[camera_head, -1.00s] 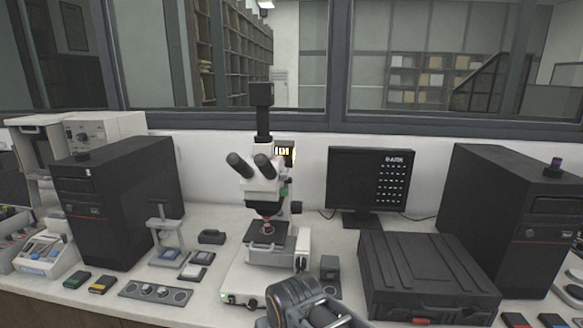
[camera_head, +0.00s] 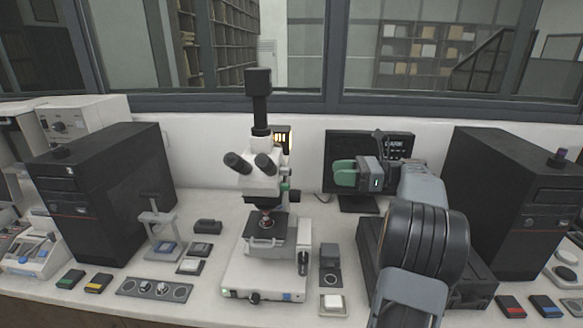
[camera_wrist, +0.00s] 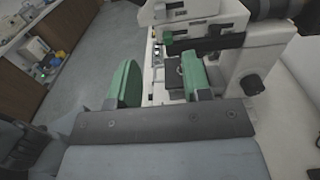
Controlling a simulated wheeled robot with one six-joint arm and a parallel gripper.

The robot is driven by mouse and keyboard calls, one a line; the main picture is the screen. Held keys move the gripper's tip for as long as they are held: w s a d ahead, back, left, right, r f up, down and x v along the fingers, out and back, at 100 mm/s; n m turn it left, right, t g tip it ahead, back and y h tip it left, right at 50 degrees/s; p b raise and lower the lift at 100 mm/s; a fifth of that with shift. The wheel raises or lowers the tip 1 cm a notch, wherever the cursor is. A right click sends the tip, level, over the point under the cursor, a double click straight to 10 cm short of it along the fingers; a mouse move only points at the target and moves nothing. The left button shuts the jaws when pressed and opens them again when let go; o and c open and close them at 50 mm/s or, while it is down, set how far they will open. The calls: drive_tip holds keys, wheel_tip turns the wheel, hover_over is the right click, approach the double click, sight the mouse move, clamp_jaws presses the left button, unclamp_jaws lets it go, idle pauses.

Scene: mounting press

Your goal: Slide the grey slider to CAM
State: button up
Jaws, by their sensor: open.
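The white microscope (camera_head: 261,184) stands in the middle of the bench, with two dark eyepieces and a black camera tube (camera_head: 260,100) on top. I cannot clearly make out the grey slider or a CAM mark; a small greenish part (camera_head: 285,187) shows on the right side of the head. My gripper (camera_head: 345,173) is open and empty, to the right of the microscope head and apart from it, with its green fingers pointing left. In the wrist view my gripper (camera_wrist: 158,80) shows both green fingers apart, with the microscope (camera_wrist: 195,15) ahead and to the right.
A dark monitor (camera_head: 400,146) is partly hidden behind my gripper. A black case (camera_head: 482,275) lies right of the microscope, partly behind my arm. Black computer towers (camera_head: 100,195) stand at both sides.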

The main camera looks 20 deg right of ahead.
sight(284, 171)
drive_tip(key=p+x, duration=0.1)
drive_tip(key=x, duration=1.2)
drive_tip(key=shift+r+p, duration=0.15)
drive_tip(key=shift+p, duration=0.25)
drive_tip(key=shift+w, duration=0.1)
clamp_jaws()
